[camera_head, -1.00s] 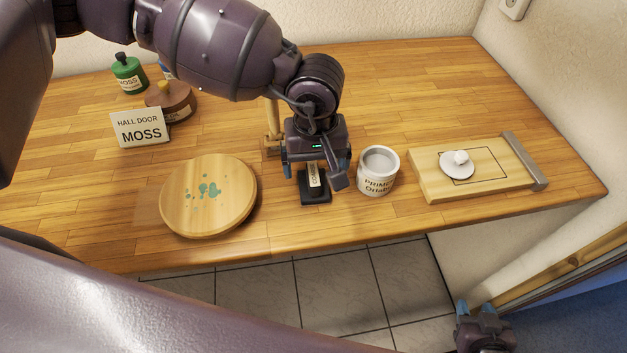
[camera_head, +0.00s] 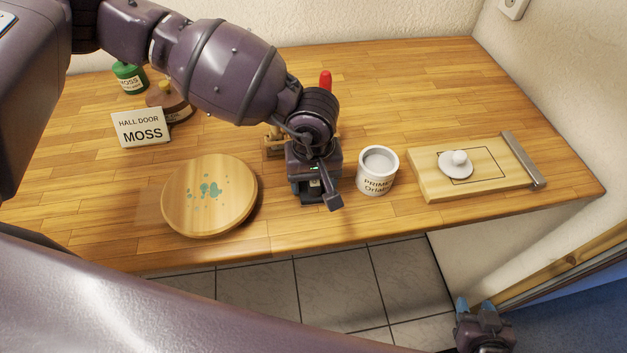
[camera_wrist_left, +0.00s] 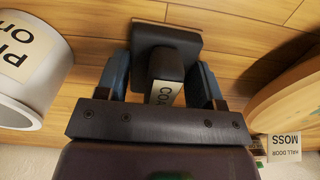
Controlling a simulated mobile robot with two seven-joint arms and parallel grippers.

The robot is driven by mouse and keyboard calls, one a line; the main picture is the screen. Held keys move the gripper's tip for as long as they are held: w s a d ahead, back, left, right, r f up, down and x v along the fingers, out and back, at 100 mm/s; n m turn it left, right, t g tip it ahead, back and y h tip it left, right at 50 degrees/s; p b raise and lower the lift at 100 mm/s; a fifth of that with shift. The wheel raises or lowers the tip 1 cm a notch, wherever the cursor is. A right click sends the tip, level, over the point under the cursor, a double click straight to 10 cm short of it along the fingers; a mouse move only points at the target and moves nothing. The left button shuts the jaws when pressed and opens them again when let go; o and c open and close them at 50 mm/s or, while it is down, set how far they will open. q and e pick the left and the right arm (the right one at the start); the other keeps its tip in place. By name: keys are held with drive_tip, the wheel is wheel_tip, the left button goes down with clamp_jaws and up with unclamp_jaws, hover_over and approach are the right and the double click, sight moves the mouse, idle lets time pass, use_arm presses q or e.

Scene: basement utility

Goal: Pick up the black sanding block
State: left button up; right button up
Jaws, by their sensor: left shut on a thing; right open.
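The black sanding block (camera_wrist_left: 166,33) has a flat dark base and a raised grip with a pale label, only partly readable, in the left wrist view. In the head view it is mostly hidden under my left gripper (camera_head: 314,186). My left gripper is pointed down at the bench, its blue-padded fingers (camera_wrist_left: 161,75) shut on the block's raised grip, one on each side. I cannot tell whether the base touches the bench. My right gripper (camera_head: 476,304) is open and empty, low at the lower right, beyond the bench's front edge.
A white primer tin (camera_head: 377,172) stands close right of my left gripper. A round, green-spotted wooden board (camera_head: 235,207) lies left. A wooden board (camera_head: 433,187) with a white knobbed piece (camera_head: 455,167) is at right. A MOSS sign (camera_head: 140,128) and bottles stand back left.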

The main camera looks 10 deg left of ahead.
use_arm(q)
drive_tip(key=shift+c, duration=0.4)
drive_tip(key=shift+r, duration=0.5)
wheel_tip(320, 180, up, 19)
drive_tip(key=shift+b, duration=0.3)
